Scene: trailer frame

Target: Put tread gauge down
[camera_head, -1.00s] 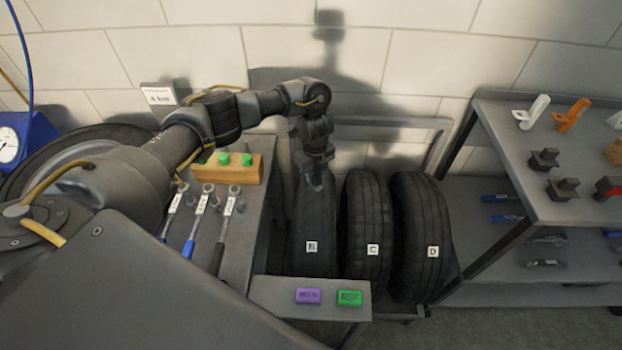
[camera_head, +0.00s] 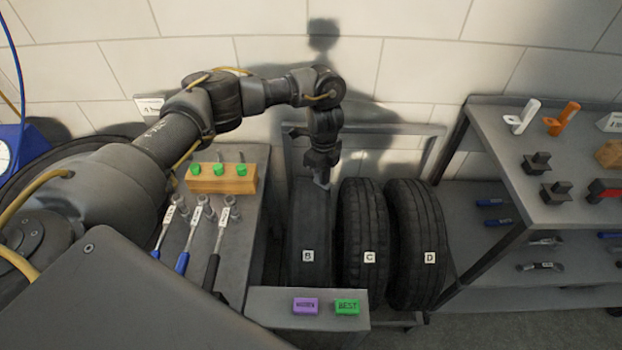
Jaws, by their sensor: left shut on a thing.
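My left gripper (camera_head: 322,176) points down at the top of the tyre marked B (camera_head: 309,225). It is shut on a small grey thing, likely the tread gauge, which is mostly hidden by the fingers. I cannot tell whether it touches the tread. The tyres marked C (camera_head: 365,225) and D (camera_head: 418,225) stand upright to the right of B. My right gripper is not in view.
A low shelf (camera_head: 265,318) in front of the tyres holds a purple tag (camera_head: 305,306) and a green tag (camera_head: 347,306). A bench (camera_head: 240,255) with torque wrenches and a wooden block (camera_head: 222,184) stands left. A rack (camera_head: 590,235) with tools stands right.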

